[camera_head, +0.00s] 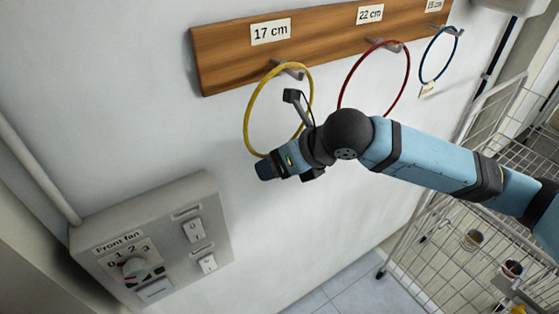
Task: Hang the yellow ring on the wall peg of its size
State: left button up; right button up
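The yellow ring (247,116) is upright against the white wall, below the wooden board. Its top meets the grey peg (281,66) under the "17 cm" label (270,32); I cannot tell whether the peg bears it. My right gripper (264,170) is at the ring's bottom edge, its dark end touching or just in front of it. The fingers are too hidden to show whether they are open or shut on the ring. My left gripper is not in view.
The wooden board (225,60) also has a "22 cm" peg with a red ring (408,75) and a "15 cm" peg with a blue ring (423,62). A control panel (110,270) is at lower left. Wire baskets (440,235) stand at right. Wall below the yellow ring is clear.

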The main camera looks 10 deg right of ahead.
jog(key=o, duration=1.1)
jog(key=shift+s+r, duration=0.1)
jog(key=b+v, duration=0.1)
jog(key=v, duration=1.3)
jog(key=w+a+f+m+t+y, duration=0.1)
jog(key=w+a+f+m+y, duration=0.15)
jog(key=f+m, duration=0.4)
jog(key=w+a+f+m+t+y, duration=0.1)
jog(key=w+a+f+m, duration=0.2)
jog(key=f+m, duration=0.4)
notch_tip(320, 180, down, 12)
jog(key=s+d+m+t+h, duration=0.1)
jog(key=s+m+t+h, duration=0.15)
jog(key=m, duration=1.05)
jog(key=s+d+f+m+h, duration=0.2)
jog(key=s+f+m, duration=0.4)
jog(key=f, duration=0.3)
jog(key=s+d+f+m+h, duration=0.2)
jog(key=s+d+f+m, duration=0.2)
jog(key=s+f, duration=0.5)
jog(key=shift+s+d+f+m+h+p, duration=0.3)
jog(key=shift+f+m+p, duration=0.2)
jog(key=shift+m, duration=0.75)
